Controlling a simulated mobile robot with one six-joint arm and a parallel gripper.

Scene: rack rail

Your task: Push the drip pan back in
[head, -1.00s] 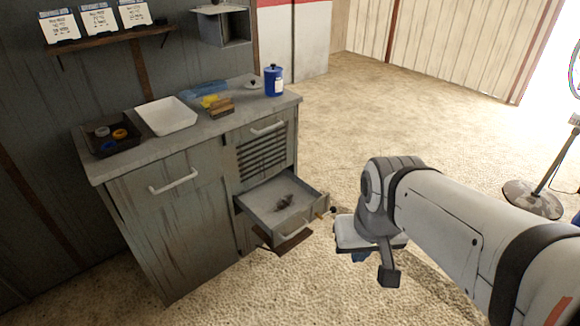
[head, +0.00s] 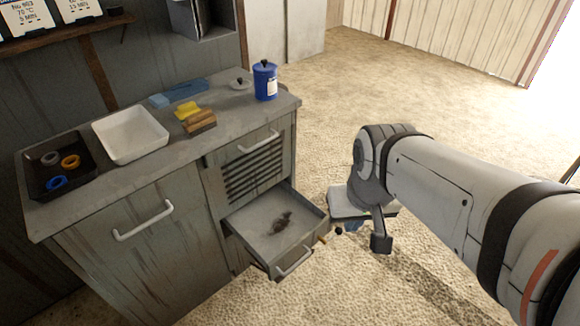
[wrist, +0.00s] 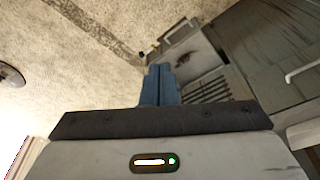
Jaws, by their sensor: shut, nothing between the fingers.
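The drip pan (head: 255,226) is a grey metal drawer standing pulled out of the cabinet below a louvred panel. A dark lump of residue (head: 281,222) lies in it, and a pale bar handle (head: 294,262) is on its front. The pan also shows beyond the fingers in the wrist view (wrist: 178,47). My gripper (wrist: 160,72) has blue fingers pressed together and empty. In the head view, my wrist is right of the pan's front, and the fingers are mostly hidden. I see no contact between the fingers and the pan.
A small brass-coloured fitting (head: 322,239) sticks out near the pan's right front corner. The worktop holds a black tray (head: 95,180) with rings, a white tub (head: 128,137), a brush (head: 201,122) and a blue canister (head: 265,82).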

